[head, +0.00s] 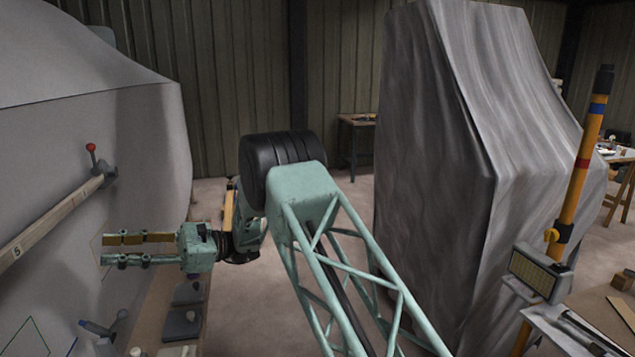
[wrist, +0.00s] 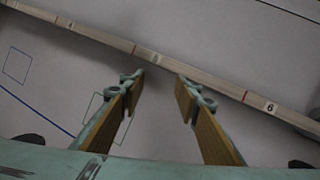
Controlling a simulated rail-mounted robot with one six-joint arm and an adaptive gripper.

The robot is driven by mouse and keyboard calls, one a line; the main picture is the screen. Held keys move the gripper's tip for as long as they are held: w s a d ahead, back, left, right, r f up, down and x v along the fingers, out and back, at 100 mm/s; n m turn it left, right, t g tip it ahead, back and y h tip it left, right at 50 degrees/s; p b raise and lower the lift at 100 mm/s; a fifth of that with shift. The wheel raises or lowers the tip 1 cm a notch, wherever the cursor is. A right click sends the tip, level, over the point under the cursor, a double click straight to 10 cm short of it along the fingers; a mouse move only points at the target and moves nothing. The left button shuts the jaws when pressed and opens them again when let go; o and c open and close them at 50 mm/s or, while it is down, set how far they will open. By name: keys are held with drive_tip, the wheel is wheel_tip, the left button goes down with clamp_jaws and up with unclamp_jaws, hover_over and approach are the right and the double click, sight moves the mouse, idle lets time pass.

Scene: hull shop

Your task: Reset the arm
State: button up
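My arm reaches from the green lattice link past a black ribbed joint cover toward the large grey hull form (head: 110,140) at the left. My gripper (head: 108,250) points left at the hull's side, below the end of a pale numbered strip (head: 50,222). Its two fingers, with tan pads, are open with nothing between them. The wrist view shows the fingertips apart (wrist: 160,80), short of or over the strip (wrist: 205,77); whether they touch the hull surface I cannot tell.
A red-knobbed lever (head: 91,155) stands at the strip's end. Grey blocks (head: 188,293) and tools lie on a ledge below the gripper. A tall draped grey shape (head: 450,150) and a yellow post (head: 577,180) stand to the right. Outlined squares (wrist: 16,65) mark the hull.

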drive_tip(key=s+d+r+n+t+h, duration=0.15)
drive_tip(key=s+d+r, duration=0.25)
drive_tip(key=d, duration=0.6)
drive_tip(key=s+d+r+n+t+h, duration=0.1)
drive_tip(key=s+d+r+t+h, duration=0.3)
drive_tip(key=d, duration=0.6)
drive_tip(key=s+d+r+n+t+h, duration=0.15)
drive_tip(key=s+d+r, duration=0.3)
drive_tip(key=d, duration=0.55)
drive_tip(key=s+d+f+n+t+h, duration=0.1)
drive_tip(key=s+d+t+h, duration=0.2)
drive_tip(key=s+d, duration=0.4)
drive_tip(key=s+d+f+n+t+h, duration=0.1)
drive_tip(key=s+d+t+h, duration=0.2)
drive_tip(key=d, duration=1.9)
drive_tip(key=s+d+n+t+h, duration=0.1)
drive_tip(key=s+d+t+h, duration=0.2)
drive_tip(key=s+d, duration=0.9)
drive_tip(key=d+h, duration=0.1)
drive_tip(key=d, duration=0.2)
drive_tip(key=shift+s+f+n+p, duration=0.3)
drive_tip(key=shift+s+f, duration=0.1)
